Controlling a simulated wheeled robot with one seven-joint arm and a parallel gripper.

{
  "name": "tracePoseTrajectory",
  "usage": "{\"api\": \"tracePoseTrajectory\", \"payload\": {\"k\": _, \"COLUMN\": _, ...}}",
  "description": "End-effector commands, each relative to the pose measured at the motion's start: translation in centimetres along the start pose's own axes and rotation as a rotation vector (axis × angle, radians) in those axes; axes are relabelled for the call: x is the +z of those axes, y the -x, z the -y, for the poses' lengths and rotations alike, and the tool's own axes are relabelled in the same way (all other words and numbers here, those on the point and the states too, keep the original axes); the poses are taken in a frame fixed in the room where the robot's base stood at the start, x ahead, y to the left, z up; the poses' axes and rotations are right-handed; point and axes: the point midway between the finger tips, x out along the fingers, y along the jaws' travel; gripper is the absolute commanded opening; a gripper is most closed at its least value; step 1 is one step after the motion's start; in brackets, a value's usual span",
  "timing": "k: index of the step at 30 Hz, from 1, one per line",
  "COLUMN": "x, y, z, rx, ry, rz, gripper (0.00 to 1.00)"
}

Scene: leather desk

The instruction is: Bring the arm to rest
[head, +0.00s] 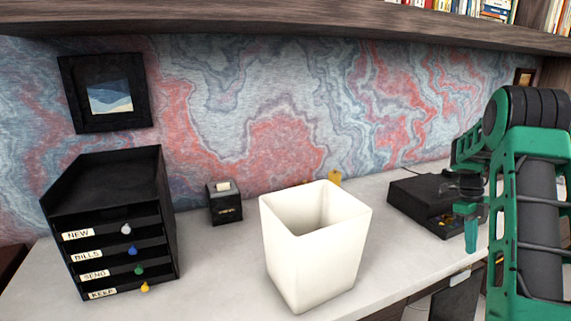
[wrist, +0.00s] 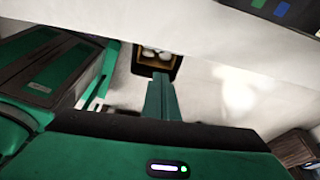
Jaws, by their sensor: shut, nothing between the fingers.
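My green arm fills the right side of the head view. My gripper (head: 471,238) points down there, in front of the desk's right part, beside a black device. In the wrist view its green fingers (wrist: 160,98) are together, with nothing between them. The arm is bent, with its elbow high at the right edge of the picture.
The pale desk top (head: 215,270) holds a black drawer tray (head: 110,185) with labels, a small black box (head: 224,205), a white bin (head: 310,250) and the black device (head: 415,208). A dark shelf (head: 250,22) runs above. A dark open container (wrist: 157,62) shows beyond the fingers.

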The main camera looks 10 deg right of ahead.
Motion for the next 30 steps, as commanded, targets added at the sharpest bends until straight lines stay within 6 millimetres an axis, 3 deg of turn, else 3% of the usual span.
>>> {"api": "tracePoseTrajectory", "payload": {"k": 6, "x": -3.3, "y": 4.8, "z": -4.9, "rx": -0.033, "ry": 0.320, "rz": 0.021, "gripper": 0.00}}
{"api": "tracePoseTrajectory", "payload": {"k": 15, "x": -9.0, "y": 9.0, "z": -13.1, "rx": -0.080, "ry": 0.827, "rz": 0.050, "gripper": 0.00}}
{"api": "tracePoseTrajectory", "payload": {"k": 22, "x": -13.6, "y": 10.0, "z": -19.7, "rx": -0.126, "ry": 1.219, "rz": 0.076, "gripper": 0.00}}
{"api": "tracePoseTrajectory", "payload": {"k": 30, "x": -18.6, "y": 8.7, "z": -27.5, "rx": -0.198, "ry": 1.684, "rz": 0.110, "gripper": 0.00}}
